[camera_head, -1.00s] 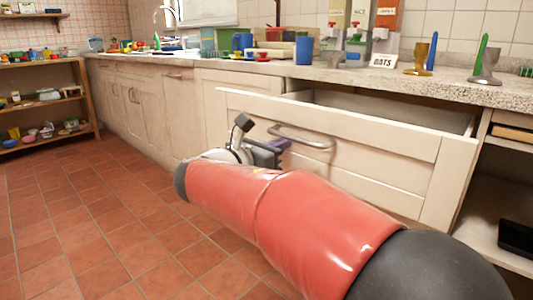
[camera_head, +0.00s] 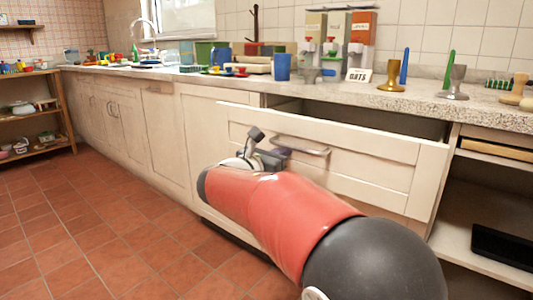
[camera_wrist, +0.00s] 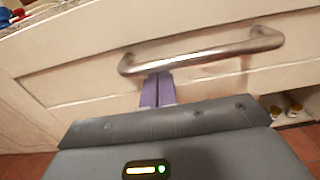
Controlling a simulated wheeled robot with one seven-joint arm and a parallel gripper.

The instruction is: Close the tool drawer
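The tool drawer (camera_head: 345,143) is a cream panelled drawer below the granite counter. It stands pulled out, with its dark inside showing behind the front's top edge. Its curved metal handle (camera_head: 302,149) is on the front and also shows in the wrist view (camera_wrist: 200,48).
The counter (camera_head: 420,100) carries a blue cup (camera_head: 281,67), goblets (camera_head: 391,75) and dispensers (camera_head: 312,42). Open shelving with a black tray (camera_head: 502,247) is right of the drawer. A wooden shelf (camera_head: 38,112) stands far left. The tiled floor (camera_head: 120,225) is clear at left.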

